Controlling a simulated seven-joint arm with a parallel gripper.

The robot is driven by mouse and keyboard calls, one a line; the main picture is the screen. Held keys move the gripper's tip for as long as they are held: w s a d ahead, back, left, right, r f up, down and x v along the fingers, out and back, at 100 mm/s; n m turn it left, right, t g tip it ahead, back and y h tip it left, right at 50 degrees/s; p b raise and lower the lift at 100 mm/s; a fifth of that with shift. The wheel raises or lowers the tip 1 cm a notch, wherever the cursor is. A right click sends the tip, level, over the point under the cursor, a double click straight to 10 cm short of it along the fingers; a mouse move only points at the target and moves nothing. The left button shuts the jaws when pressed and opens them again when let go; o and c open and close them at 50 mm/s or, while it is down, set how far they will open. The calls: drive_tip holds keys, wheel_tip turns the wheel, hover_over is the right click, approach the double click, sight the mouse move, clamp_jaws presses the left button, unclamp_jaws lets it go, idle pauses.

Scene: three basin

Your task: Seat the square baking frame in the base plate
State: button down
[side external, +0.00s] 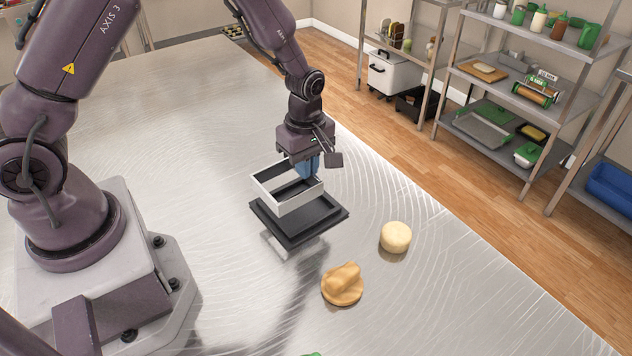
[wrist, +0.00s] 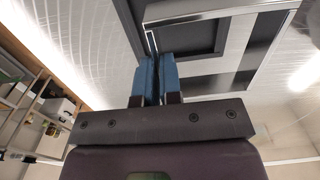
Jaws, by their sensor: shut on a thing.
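The square baking frame (side external: 290,203) is a silver, open-topped metal ring. My gripper (side external: 308,166) has blue fingertips and is shut on the frame's far right wall. The black base plate (side external: 322,224) lies on the metal table below the frame. In the side view the frame appears raised above the plate, roughly over it and offset toward the upper left. In the wrist view my gripper (wrist: 158,75) pinches a thin wall of the frame (wrist: 225,12), with the dark plate (wrist: 190,38) behind it. The exact gap between frame and plate cannot be told.
A pale round cheese-like piece (side external: 395,237) and a tan lump of dough (side external: 342,284) stand on the metal table (side external: 190,140), right of and in front of the plate. The table is clear behind and left of the plate. Shelves stand beyond the table's right edge.

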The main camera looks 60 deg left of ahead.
drive_tip(key=shift+w+f, duration=1)
drive_tip(key=shift+f, duration=0.2)
drive_tip(key=shift+w+f, duration=0.2)
drive_tip(key=shift+f, duration=1.5)
drive_tip(key=shift+f, duration=0.15)
drive_tip(key=c, duration=1.3)
unclamp_jaws()
